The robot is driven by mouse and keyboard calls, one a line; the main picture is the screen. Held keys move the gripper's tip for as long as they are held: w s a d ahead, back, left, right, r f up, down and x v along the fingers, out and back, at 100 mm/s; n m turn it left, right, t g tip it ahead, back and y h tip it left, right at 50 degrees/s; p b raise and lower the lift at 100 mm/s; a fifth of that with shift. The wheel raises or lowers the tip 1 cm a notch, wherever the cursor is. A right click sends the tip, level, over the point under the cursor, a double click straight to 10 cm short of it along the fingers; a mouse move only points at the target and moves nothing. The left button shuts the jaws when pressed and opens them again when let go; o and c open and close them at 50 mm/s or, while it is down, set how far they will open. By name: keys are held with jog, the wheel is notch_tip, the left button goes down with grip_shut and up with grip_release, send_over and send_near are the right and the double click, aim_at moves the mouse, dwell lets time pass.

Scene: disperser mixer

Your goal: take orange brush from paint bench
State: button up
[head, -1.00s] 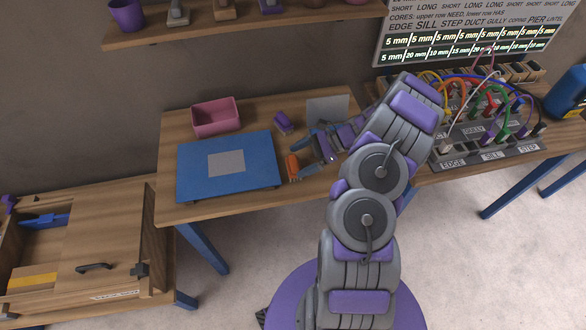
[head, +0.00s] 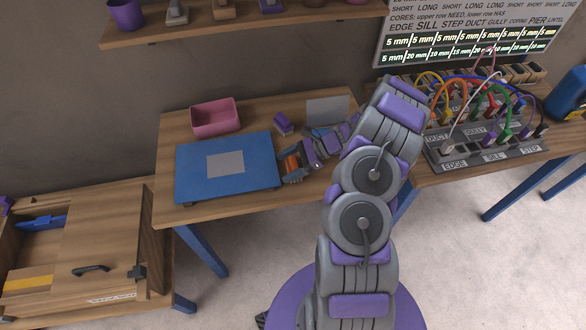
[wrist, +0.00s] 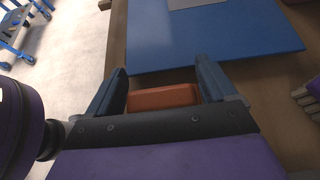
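The orange brush (head: 292,163) is on the wooden paint bench (head: 215,210), just right of the blue board. Only its orange block-like part shows; my gripper hides the rest. My gripper (head: 288,166) is low over the bench with its fingers on either side of the brush. In the wrist view the orange brush (wrist: 163,97) lies between the two spread fingers of my gripper (wrist: 161,70), near their bases. The fingers look open, and I cannot tell whether they touch the brush.
A blue board (head: 195,180) with a grey square lies left of the brush. A pink bin (head: 215,118), a small purple item (head: 283,125) and a grey plate (head: 328,108) are behind. A panel with coloured cables (head: 480,150) stands right. A lidded wooden box (head: 110,235) is lower left.

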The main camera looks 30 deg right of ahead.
jog(key=shift+d, duration=0.25)
jog(key=c, duration=0.4)
jog(key=shift+a, duration=0.1)
